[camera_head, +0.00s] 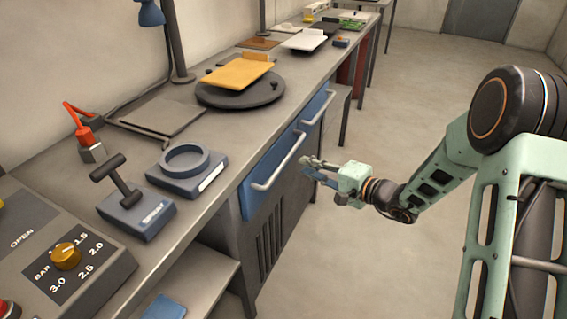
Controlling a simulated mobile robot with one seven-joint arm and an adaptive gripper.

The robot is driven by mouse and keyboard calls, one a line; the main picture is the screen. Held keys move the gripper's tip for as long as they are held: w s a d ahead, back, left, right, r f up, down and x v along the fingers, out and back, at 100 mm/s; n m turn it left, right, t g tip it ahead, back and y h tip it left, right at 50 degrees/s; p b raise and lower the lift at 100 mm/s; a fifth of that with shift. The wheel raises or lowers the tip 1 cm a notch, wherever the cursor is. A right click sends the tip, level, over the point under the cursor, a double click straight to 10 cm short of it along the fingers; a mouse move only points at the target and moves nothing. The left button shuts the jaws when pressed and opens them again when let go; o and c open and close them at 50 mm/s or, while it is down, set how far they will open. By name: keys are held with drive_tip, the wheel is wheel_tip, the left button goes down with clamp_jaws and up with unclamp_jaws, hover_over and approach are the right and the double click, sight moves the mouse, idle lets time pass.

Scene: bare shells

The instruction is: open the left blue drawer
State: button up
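The left blue drawer (259,204) is the nearer of two blue drawers under the workbench. Its front looks flush with the bench, so it appears shut. Its pale bar handle (281,163) runs along the front. My gripper (308,167) is just right of this handle, in front of the drawers, with its fingers pointing left towards them. A small gap seems to separate the fingertips from the handle. The fingers are small and overlap in this view, so I cannot tell how far apart they are. I see nothing held in them.
The right blue drawer (315,107) with its own handle is farther along the bench. The floor (400,110) right of the bench is clear.

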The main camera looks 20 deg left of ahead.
sight(286, 157)
drive_tip(key=shift+m+t, duration=0.3)
drive_tip(key=shift+t, duration=0.3)
drive_tip(key=x, duration=0.3)
drive_tip(key=f+x, duration=0.1)
drive_tip(key=x, duration=0.7)
drive_tip(key=shift+w+d+f+b, duration=0.2)
drive_tip(key=shift+d+f+b, duration=0.1)
drive_tip(key=shift+f+b, duration=0.1)
drive_tip(key=shift+c, duration=0.4)
clamp_jaws()
